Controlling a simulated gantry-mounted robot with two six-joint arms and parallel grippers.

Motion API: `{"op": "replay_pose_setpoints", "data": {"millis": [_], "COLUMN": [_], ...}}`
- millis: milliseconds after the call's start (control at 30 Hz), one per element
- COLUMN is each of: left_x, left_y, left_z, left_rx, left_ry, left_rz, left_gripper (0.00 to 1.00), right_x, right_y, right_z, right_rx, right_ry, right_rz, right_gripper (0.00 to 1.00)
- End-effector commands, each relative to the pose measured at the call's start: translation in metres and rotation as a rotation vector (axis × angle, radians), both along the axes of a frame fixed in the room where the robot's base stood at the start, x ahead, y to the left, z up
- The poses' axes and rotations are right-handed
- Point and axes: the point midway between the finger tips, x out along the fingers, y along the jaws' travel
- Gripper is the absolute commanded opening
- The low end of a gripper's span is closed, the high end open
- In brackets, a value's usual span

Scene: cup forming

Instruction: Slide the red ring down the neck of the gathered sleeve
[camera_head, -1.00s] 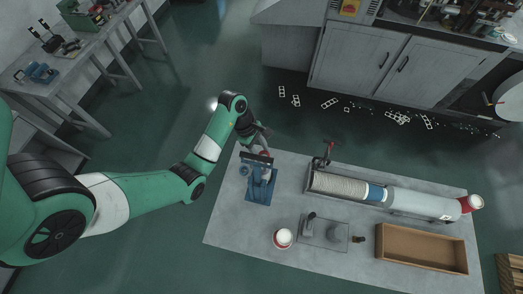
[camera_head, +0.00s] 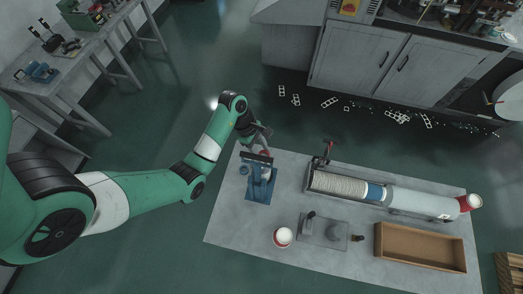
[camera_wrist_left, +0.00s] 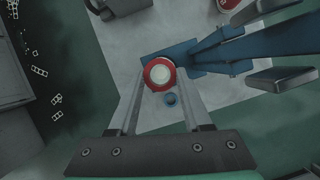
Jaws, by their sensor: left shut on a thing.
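A red ring (camera_wrist_left: 147,72) around a white round end shows in the wrist view, between the fingertips of my left gripper (camera_wrist_left: 160,85). The gripper is shut on the ring. In the head view, the gripper (camera_head: 260,152) and a bit of red are over the far end of a blue fixture (camera_head: 262,186) on the table. The white round thing (camera_wrist_left: 162,73) inside the ring may be the sleeve's neck, seen end-on; I cannot tell how far down the ring sits. My right gripper is not in view.
A white cup with a red rim (camera_head: 283,237), a grey plate with fittings (camera_head: 325,233), a cardboard tray (camera_head: 421,247) and a long rack of stacked cups (camera_head: 340,186) are on the grey table (camera_head: 225,225).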

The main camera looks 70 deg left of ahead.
Motion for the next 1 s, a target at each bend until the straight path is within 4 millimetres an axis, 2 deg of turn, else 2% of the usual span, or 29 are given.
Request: {"op": "replay_pose_setpoints", "data": {"millis": [1000], "left_x": [-0.0001], "left_y": [-0.0001], "left_z": [0.0012], "left_rx": [-0.001], "left_ry": [0.001], "left_rz": [0.0], "left_gripper": [0.0], "right_x": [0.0], "right_y": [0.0], "right_z": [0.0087], "right_rx": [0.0], "right_ry": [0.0], "right_rz": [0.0], "right_gripper": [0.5]}}
